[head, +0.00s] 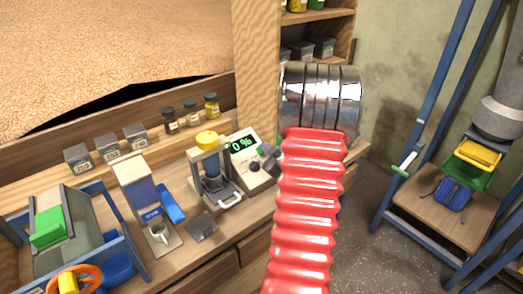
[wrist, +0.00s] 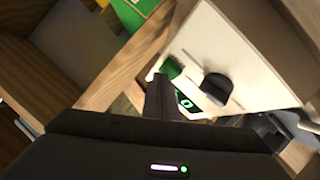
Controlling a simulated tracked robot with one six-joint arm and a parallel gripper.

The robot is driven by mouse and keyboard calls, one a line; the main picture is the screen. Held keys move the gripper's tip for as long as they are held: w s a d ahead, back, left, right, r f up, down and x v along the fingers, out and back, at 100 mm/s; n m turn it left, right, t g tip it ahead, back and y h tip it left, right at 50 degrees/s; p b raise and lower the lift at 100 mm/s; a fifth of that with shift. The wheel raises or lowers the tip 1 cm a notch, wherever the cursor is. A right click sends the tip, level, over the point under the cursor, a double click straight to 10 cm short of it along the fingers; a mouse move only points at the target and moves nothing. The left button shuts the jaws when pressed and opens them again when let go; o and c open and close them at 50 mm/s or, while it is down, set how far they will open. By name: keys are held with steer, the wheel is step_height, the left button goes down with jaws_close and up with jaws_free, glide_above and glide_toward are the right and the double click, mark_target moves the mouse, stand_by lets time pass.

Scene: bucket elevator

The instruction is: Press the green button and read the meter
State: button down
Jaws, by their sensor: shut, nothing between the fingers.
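The meter (head: 252,176) is a pale box with a sloped face on the bench in the head view. Its dark display (head: 243,144) reads "0 %" in green. In the wrist view the meter's white casing (wrist: 235,50) fills the upper right, with part of the lit display (wrist: 185,102). The green button (wrist: 172,68) is just beyond my fingertips there; I cannot tell whether they touch it. A dark knob (wrist: 217,87) is beside it. My gripper (wrist: 160,82) is shut and empty. In the head view, my gripper (head: 268,156) is at the meter's right side, partly behind my red arm.
Left of the meter stand a yellow-topped device (head: 208,140) and a dispenser with a cup (head: 145,200). Several jars (head: 190,113) line the shelf behind. A blue frame (head: 425,110) stands at right. Open floor lies between bench and frame.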

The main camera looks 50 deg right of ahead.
steer(key=shift+w+f, duration=0.1)
steer(key=shift+f, duration=0.1)
stand_by(0.3)
stand_by(0.3)
steer(key=shift+s+a+r, duration=0.1)
steer(key=shift+s+r, duration=0.35)
steer(key=shift+r, duration=0.4)
steer(key=r, duration=0.1)
steer(key=s+r, duration=0.1)
steer(key=r, duration=0.1)
steer(key=s+r, duration=0.1)
steer(key=shift+s+a+r, duration=0.1)
steer(key=shift+a+r, duration=0.1)
steer(key=shift+r, duration=0.05)
stand_by(1.0)
